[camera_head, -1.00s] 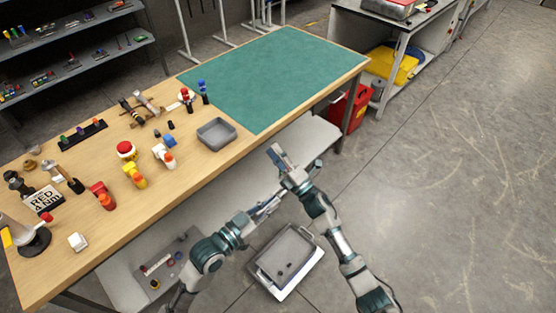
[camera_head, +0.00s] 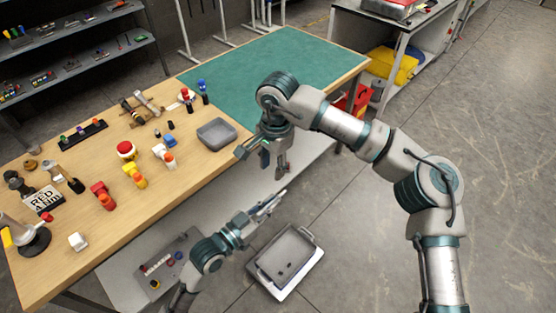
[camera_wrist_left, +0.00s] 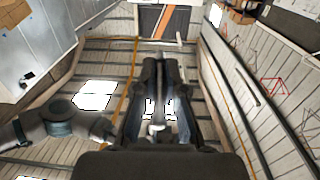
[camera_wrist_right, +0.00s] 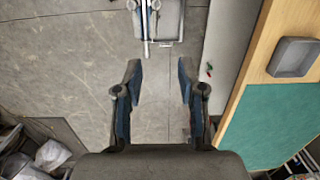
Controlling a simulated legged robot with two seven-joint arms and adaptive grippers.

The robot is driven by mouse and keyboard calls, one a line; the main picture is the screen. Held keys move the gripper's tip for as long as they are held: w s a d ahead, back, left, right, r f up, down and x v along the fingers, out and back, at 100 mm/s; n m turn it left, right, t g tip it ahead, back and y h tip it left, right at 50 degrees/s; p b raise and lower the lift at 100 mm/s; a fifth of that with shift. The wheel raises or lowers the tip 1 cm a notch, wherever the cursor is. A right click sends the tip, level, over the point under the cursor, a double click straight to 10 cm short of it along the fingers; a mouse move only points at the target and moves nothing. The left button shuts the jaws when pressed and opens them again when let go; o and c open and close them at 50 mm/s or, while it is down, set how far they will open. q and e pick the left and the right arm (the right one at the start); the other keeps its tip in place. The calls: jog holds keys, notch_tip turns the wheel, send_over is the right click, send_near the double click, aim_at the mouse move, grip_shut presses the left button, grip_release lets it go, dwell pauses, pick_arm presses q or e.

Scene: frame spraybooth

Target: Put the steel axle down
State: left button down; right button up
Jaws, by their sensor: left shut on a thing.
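My left gripper (camera_head: 274,199) is low beside the workbench, above and behind the grey floor tray in the head view. In the left wrist view its fingers (camera_wrist_left: 160,72) are shut on the steel axle (camera_wrist_left: 157,127), a thin pale rod seen lengthwise between them. My right gripper (camera_head: 274,164) is higher, at the bench's front edge, fingers pointing down. In the right wrist view its fingers (camera_wrist_right: 158,78) are apart with bare floor between them.
The wooden workbench (camera_head: 70,262) carries a green mat (camera_head: 275,70), a grey bin (camera_head: 217,134) and several small parts. A grey tray (camera_head: 313,237) is on the floor in front. A red container (camera_head: 355,98) is by the bench's right end. Floor at right is clear.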

notch_tip(320, 180, down, 11)
jog(key=d, duration=0.1)
jog(key=shift+w+d+h, duration=0.2)
jog(key=shift+w+h, duration=0.05)
jog(key=shift+h, duration=0.15)
jog(key=shift+f, duration=0.1)
grip_shut()
jog(key=shift+c, duration=0.3)
grip_release()
jog(key=shift+a, duration=0.1)
jog(key=shift+o, duration=0.3)
jog(key=shift+r, duration=0.2)
